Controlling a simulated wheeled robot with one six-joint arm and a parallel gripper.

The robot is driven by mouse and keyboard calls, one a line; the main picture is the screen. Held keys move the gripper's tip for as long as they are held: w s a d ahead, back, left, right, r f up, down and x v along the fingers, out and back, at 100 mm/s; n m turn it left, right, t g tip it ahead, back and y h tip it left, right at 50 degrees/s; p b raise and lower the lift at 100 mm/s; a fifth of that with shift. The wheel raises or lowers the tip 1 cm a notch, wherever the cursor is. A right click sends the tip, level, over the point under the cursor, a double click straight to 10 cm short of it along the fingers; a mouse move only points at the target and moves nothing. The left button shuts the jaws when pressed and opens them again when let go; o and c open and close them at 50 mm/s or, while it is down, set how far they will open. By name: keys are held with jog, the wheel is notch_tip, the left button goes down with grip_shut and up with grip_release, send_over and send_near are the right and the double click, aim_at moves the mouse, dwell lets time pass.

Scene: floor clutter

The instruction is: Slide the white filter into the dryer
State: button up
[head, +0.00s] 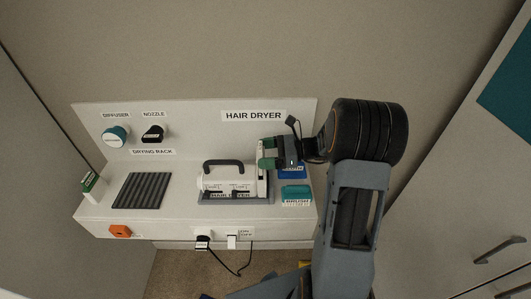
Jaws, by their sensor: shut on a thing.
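The white hair dryer (228,182), with a dark handle on top, rests in a grey cradle on the white bench. My gripper (268,153), with green fingertips, is at the dryer's right end. It is shut on the white filter (261,153), a thin upright piece largely hidden by the fingers. The filter is at the right end of the dryer, against or just above the body. I cannot tell whether it is in a slot.
A blue box (291,172) and a teal box (296,193) are right of the dryer, close under my gripper. A dark ribbed mat (142,190) lies left. A diffuser (116,136) and nozzle (153,133) hang on the back panel. A black cable (237,272) hangs in front.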

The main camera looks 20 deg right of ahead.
aim_at(265, 171)
jog(key=shift+f+b, duration=1.8)
jog(key=shift+f, duration=1.25)
jog(key=o, duration=0.8)
jog(key=shift+o, duration=0.2)
jog(key=b+v, duration=0.2)
jog(key=v, duration=1.2)
jog(key=shift+a+r, duration=0.1)
jog(key=shift+a, duration=0.1)
